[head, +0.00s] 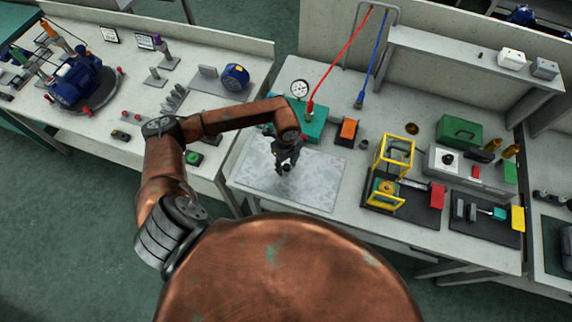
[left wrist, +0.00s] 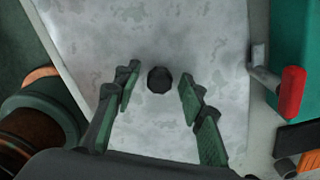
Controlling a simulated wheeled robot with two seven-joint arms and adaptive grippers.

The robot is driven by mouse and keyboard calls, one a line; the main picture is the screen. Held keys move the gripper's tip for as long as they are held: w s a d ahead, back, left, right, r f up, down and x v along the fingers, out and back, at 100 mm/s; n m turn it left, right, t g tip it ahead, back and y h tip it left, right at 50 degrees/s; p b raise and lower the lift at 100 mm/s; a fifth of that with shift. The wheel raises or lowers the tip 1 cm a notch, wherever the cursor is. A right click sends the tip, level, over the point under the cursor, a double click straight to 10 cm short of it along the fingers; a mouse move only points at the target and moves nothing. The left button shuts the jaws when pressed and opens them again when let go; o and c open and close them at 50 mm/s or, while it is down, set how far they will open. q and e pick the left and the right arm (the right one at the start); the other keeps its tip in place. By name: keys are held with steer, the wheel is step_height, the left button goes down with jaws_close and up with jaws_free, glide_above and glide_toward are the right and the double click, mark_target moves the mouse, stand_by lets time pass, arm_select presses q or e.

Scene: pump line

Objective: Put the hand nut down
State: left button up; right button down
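The hand nut (left wrist: 160,80) is a small dark, round, faceted piece. In the left wrist view it sits on the mottled light grey mat (left wrist: 200,35), between the two fingers of my left gripper (left wrist: 158,90), with a gap on each side. The green-padded fingers are open and touch nothing that I can see. In the head view my left gripper (head: 285,167) points down over the middle of the mat (head: 322,185); the nut is hard to tell from the dark fingers there. My right gripper is not in view.
A teal box (head: 314,122) with a gauge (head: 299,88) stands behind the mat; a red handle (left wrist: 292,92) shows beside it in the wrist view. An orange-topped block (head: 348,130) and a yellow frame (head: 394,155) stand to the right. The mat around the nut is clear.

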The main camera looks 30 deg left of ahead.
mark_target(287, 166)
arm_select(q)
step_height(287, 166, up, 12)
steer(key=shift+r, duration=0.15)
stand_by(0.3)
steer(key=shift+d, duration=0.1)
stand_by(1.3)
